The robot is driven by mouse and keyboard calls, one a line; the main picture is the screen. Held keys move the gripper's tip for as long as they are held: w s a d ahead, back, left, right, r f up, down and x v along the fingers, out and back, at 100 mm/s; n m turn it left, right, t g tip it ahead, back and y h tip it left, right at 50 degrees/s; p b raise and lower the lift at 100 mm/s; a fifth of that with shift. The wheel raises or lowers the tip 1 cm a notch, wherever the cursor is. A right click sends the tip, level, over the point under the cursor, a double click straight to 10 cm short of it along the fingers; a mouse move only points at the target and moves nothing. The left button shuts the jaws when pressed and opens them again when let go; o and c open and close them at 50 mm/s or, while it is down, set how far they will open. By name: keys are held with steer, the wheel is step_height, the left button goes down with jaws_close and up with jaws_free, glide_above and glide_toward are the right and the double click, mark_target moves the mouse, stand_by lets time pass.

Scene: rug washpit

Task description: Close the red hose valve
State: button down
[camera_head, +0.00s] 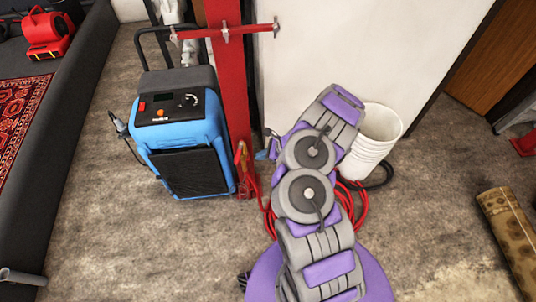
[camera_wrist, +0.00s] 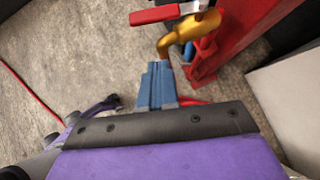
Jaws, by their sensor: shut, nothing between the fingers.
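The red hose valve lever (camera_wrist: 156,14) shows at the top of the wrist view, sticking out to the left of its metal body. A brass spout (camera_wrist: 180,34) bends down below it, beside a red post (camera_wrist: 265,30). In the head view the brass tap (camera_head: 242,153) is small, low on the red post (camera_head: 229,75), and its lever is hard to make out. My gripper (camera_wrist: 158,68) is shut and empty, its blue fingertips just below the spout and apart from the lever; whether they touch the spout is unclear. In the head view my gripper (camera_head: 263,154) is right of the tap, partly hidden by my arm.
A blue machine (camera_head: 185,140) stands left of the post. A white bucket (camera_head: 376,135) and coiled red hose (camera_head: 357,205) are behind my arm at the right. A rolled rug (camera_head: 508,235) lies far right.

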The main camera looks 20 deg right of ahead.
mark_target(239, 152)
steer(key=w+a+f+b, duration=0.2)
steer(key=w+a, duration=0.1)
steer(key=a, duration=0.2)
steer(key=shift+w+a+f, duration=0.2)
steer(key=shift+w+a, duration=0.05)
steer(key=shift+d, duration=0.1)
